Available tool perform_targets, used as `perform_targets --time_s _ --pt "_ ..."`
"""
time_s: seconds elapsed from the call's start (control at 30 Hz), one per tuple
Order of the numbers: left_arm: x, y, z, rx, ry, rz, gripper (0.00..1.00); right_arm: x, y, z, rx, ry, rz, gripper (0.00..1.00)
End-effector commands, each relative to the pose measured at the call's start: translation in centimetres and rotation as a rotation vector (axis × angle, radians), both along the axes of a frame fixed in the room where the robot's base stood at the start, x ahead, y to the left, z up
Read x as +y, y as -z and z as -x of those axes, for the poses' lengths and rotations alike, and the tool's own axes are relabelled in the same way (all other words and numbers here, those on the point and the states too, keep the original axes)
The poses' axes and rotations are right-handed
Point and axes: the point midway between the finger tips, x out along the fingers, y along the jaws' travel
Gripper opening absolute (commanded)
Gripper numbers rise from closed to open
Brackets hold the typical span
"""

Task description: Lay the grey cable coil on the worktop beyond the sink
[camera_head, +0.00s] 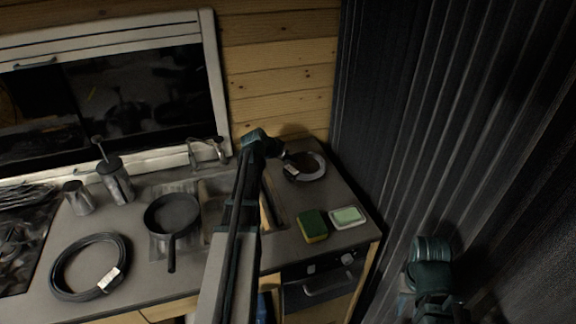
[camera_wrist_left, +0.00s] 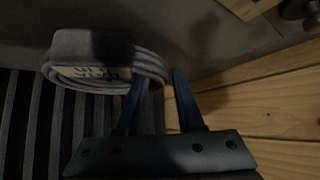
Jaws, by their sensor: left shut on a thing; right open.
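The grey cable coil (camera_head: 318,172), a ring with a pale label, is at the far right of the worktop (camera_head: 285,243), beyond the sink (camera_head: 207,224). In the left wrist view the coil (camera_wrist_left: 88,52) reaches between the fingers of my left gripper (camera_wrist_left: 160,78), label showing. I cannot tell whether the coil touches the worktop or hangs just above it. My left arm hides part of the sink. My right gripper (camera_head: 438,302) is open and empty in front of the curtain, low at the right.
A black cable coil (camera_head: 57,268) lies at the left. A frying pan (camera_head: 172,213) stands by the sink. A green-and-yellow sponge (camera_head: 313,226) and a soap dish (camera_head: 361,222) sit near the right edge. A wooden wall (camera_head: 280,75) and dark curtain (camera_head: 385,120) bound the corner.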

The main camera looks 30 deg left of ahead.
Motion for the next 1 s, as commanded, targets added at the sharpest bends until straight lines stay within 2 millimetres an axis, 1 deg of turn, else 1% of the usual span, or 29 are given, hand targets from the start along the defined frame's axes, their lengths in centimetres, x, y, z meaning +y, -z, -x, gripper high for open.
perform_targets --time_s 0.03,0.1,0.47,0.5,0.63,0.67,1.0 --pt "0.0 1.42 0.02 -0.001 -0.001 0.001 0.0 0.0 1.44 0.01 0.0 0.0 0.0 0.41" --pt "-0.01 1.94 0.02 -0.001 -0.001 0.001 0.0 0.0 1.96 0.01 0.0 0.0 0.0 0.41" --pt "-0.02 1.92 0.03 -0.001 -0.001 0.001 0.0 0.0 1.93 0.0 0.0 0.0 0.0 0.41" --pt "-0.01 1.92 0.04 0.0 0.0 0.0 0.4 0.0 1.92 0.0 0.0 0.0 0.0 0.41" --pt "-0.01 1.88 0.04 0.0 0.0 0.0 0.63 0.0 1.88 0.0 0.0 0.0 0.0 0.41" --pt "-0.01 1.88 0.04 0.0 0.0 0.0 0.67 0.0 1.88 0.0 0.0 0.0 0.0 0.41" --pt "-0.01 1.76 0.03 0.0 0.0 0.0 0.67 0.0 1.76 0.0 0.0 0.0 0.0 0.41"
